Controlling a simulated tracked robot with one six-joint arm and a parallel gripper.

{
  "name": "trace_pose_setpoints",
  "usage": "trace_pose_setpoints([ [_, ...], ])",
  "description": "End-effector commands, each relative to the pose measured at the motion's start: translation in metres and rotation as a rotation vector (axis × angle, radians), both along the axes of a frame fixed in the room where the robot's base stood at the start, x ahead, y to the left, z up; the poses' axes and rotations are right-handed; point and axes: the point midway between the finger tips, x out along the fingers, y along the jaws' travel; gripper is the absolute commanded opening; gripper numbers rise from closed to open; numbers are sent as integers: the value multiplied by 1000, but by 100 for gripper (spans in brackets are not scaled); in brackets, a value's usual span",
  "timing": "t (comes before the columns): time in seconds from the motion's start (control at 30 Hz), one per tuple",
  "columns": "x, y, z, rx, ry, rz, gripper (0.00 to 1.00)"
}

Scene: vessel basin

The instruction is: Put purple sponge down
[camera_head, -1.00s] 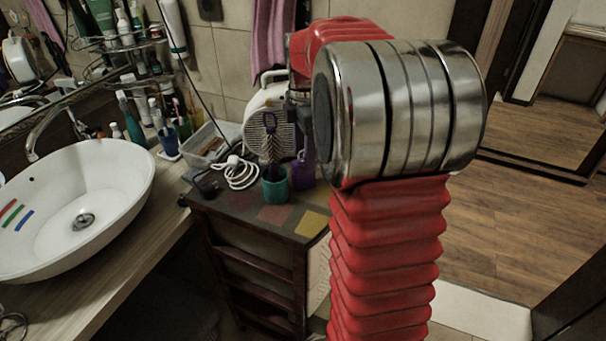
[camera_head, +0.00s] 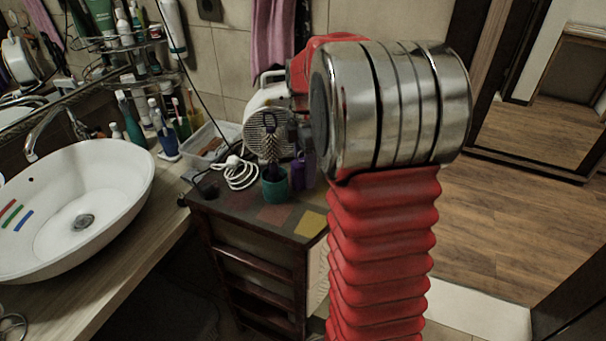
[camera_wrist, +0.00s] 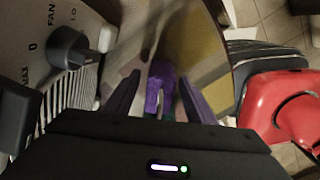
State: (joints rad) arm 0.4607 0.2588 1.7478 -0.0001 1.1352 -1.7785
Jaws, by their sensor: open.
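The purple sponge (camera_head: 298,174) stands on the dark cabinet top, just right of the teal cup, in the head view. In the wrist view the purple sponge (camera_wrist: 156,86) shows between the two fingers of my gripper (camera_wrist: 159,92). The fingers are spread, with a gap seen on each side of the sponge. In the head view my gripper is mostly hidden behind my own red and metal arm. The underside of the sponge is hidden in the wrist view.
A teal cup (camera_head: 275,187) with a brush stands close left of the sponge. A white fan heater (camera_head: 268,117) is behind. A white cable (camera_head: 238,172) and a clear box (camera_head: 213,145) lie left. Coloured squares, including a yellow one (camera_head: 311,224), mark the cabinet's front.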

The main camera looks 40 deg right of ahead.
Motion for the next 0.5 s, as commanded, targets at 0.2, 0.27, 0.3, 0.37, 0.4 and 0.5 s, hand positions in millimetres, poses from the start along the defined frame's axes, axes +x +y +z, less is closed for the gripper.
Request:
trace_pose_setpoints([
  [0.2, 0, 0, 0, 0, 0, 0, 50],
  [0.27, 0, 0, 0, 0, 0, 0, 47],
  [0.3, 0, 0, 0, 0, 0, 0, 44],
  [0.37, 0, 0, 0, 0, 0, 0, 40],
  [0.4, 0, 0, 0, 0, 0, 0, 37],
  [0.5, 0, 0, 0, 0, 0, 0, 30],
])
